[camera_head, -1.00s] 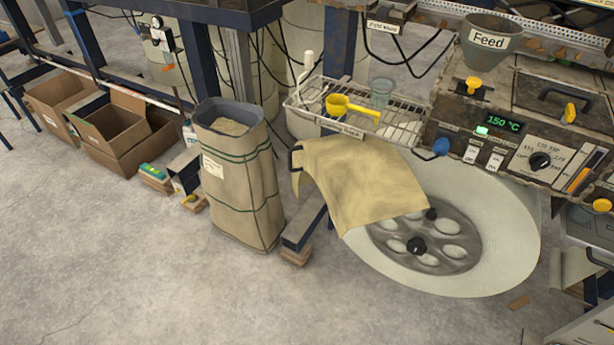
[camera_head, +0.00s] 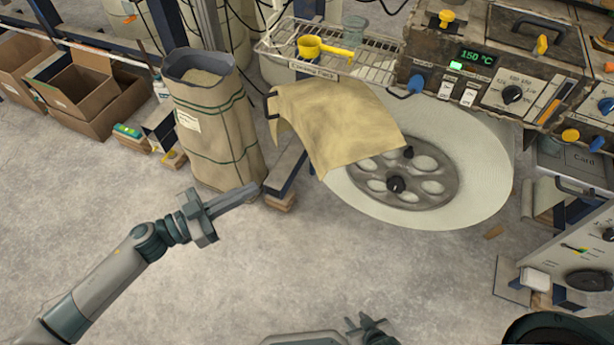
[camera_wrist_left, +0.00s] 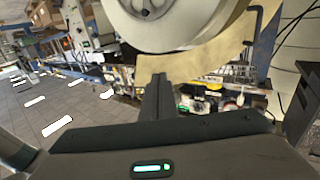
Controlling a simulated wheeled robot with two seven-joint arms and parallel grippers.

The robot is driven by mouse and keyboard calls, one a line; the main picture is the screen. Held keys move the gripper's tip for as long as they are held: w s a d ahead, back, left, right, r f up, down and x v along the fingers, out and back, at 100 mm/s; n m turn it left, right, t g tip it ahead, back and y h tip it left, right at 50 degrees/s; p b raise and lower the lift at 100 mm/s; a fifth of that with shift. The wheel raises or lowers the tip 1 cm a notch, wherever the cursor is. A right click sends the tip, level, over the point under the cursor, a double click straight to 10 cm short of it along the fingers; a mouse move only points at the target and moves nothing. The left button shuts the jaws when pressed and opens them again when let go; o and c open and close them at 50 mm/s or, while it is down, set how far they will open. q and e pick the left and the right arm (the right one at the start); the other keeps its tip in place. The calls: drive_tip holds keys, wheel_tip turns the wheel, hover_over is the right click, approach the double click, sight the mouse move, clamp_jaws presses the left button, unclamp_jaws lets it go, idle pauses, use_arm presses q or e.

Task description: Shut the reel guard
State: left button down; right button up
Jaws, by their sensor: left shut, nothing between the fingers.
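The reel guard (camera_head: 335,122) is a tan curved sheet over the upper left of the large pale reel (camera_head: 470,185). It leaves the reel's grey hub (camera_head: 425,185) and right side bare. A dark handle shows at the guard's left edge. My left gripper (camera_head: 255,190) is shut and empty, below and left of the guard, apart from it. In the left wrist view its closed fingers (camera_wrist_left: 158,85) point toward the guard (camera_wrist_left: 200,64) and the reel (camera_wrist_left: 165,28). My right gripper (camera_head: 370,325) shows partly at the bottom edge; its jaw state is unclear.
A tall brown sack (camera_head: 215,130) stands left of the guard. A wire cooling rack (camera_head: 375,65) with a yellow scoop (camera_head: 325,47) sits above it. The control panel (camera_head: 490,80) is at upper right. Cardboard boxes (camera_head: 95,105) lie at far left. The floor (camera_head: 290,265) in front is clear.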

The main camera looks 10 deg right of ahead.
sight(322, 175)
use_arm(q)
drive_tip(key=s+r+m+g, duration=0.1)
drive_tip(key=s+r+g, duration=0.1)
drive_tip(key=s+g, duration=0.1)
drive_tip(key=shift+s+d+m+h, duration=0.1)
drive_tip(key=shift+d+m+h, duration=0.3)
use_arm(e)
drive_tip(key=shift+w+a+r, duration=0.15)
drive_tip(key=shift+w+r, duration=0.05)
drive_tip(key=shift+w, duration=0.15)
use_arm(q)
drive_tip(key=shift+d+r, duration=0.1)
drive_tip(key=shift+d, duration=0.05)
